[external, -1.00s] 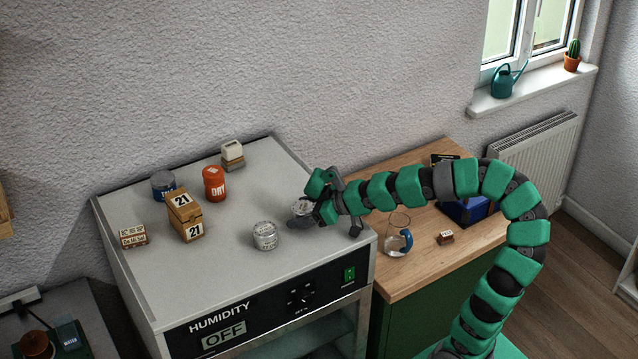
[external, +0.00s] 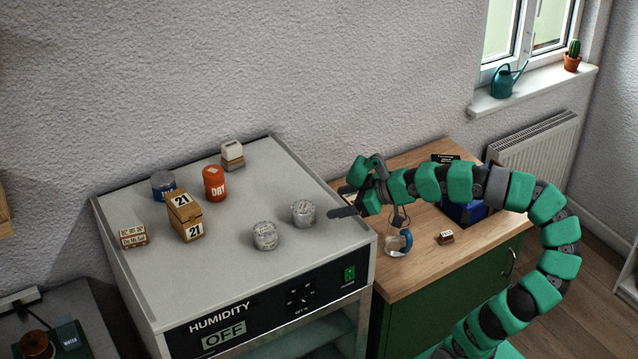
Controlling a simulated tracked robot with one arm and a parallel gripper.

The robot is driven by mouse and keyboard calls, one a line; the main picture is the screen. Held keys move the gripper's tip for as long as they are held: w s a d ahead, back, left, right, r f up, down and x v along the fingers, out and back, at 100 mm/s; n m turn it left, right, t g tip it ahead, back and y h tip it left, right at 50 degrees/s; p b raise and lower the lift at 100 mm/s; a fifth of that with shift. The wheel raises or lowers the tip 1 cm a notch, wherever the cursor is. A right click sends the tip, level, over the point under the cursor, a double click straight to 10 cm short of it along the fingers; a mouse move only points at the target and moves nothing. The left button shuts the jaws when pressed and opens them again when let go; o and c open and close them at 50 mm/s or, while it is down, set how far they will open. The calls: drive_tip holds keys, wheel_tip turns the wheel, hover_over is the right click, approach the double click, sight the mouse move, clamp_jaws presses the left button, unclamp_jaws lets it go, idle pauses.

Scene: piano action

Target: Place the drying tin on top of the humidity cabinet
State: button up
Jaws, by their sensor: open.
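The humidity cabinet (external: 140,278) is a grey box with a flat top; its front panel reads HUMIDITY and OFF. An orange tin (external: 214,184) lettered DRY stands upright on its top, towards the back. Two small silver tins also stand on the top: one in the middle (external: 265,236) and one nearer the right edge (external: 303,214). I cannot tell what their labels say. My gripper (external: 354,203) is open and empty, to the right of the right-hand silver tin and apart from it, above the cabinet's right edge.
A blue tin (external: 163,186), a wooden block calendar (external: 186,217), a small block (external: 133,237) and a cream-topped block (external: 232,155) share the cabinet top. A wooden counter (external: 410,275) stands to the right, with a blue-handled glass vessel (external: 398,243) and a small brown block (external: 445,237). The cabinet's front top is clear.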

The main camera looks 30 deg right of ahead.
drive_tip(key=shift+s+d+r, duration=0.1)
drive_tip(key=shift+s, duration=0.05)
drive_tip(key=w+d+r+m+t+h, duration=0.4)
drive_tip(key=w+d+r+m+h, duration=0.15)
drive_tip(key=d+r, duration=0.65)
wheel_tip(320, 180, up, 14)
drive_tip(key=m+t+h, duration=0.2)
drive_tip(key=shift+w+m, duration=0.35)
drive_tip(key=shift+w, duration=0.05)
